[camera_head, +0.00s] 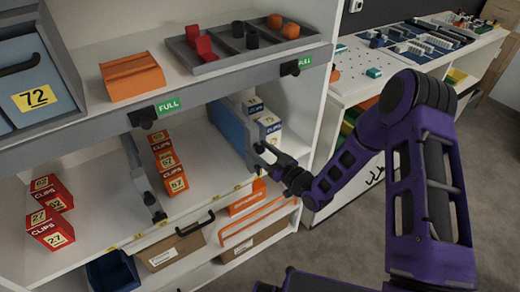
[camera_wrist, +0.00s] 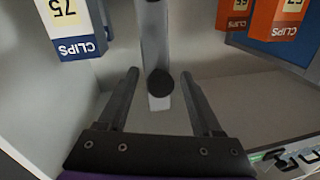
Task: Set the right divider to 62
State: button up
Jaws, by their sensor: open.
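The left divider (camera_head: 138,170) stands left of the orange boxes, with red clip boxes (camera_head: 50,228) further left. Yellow tags (camera_head: 163,224) line the shelf edge. Shelf floor is clear between orange boxes and right divider.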

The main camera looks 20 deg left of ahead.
jog(key=shift+c, duration=0.3)
jog(key=c, duration=1)
jog(key=shift+a, duration=0.1)
dwell(0.5)
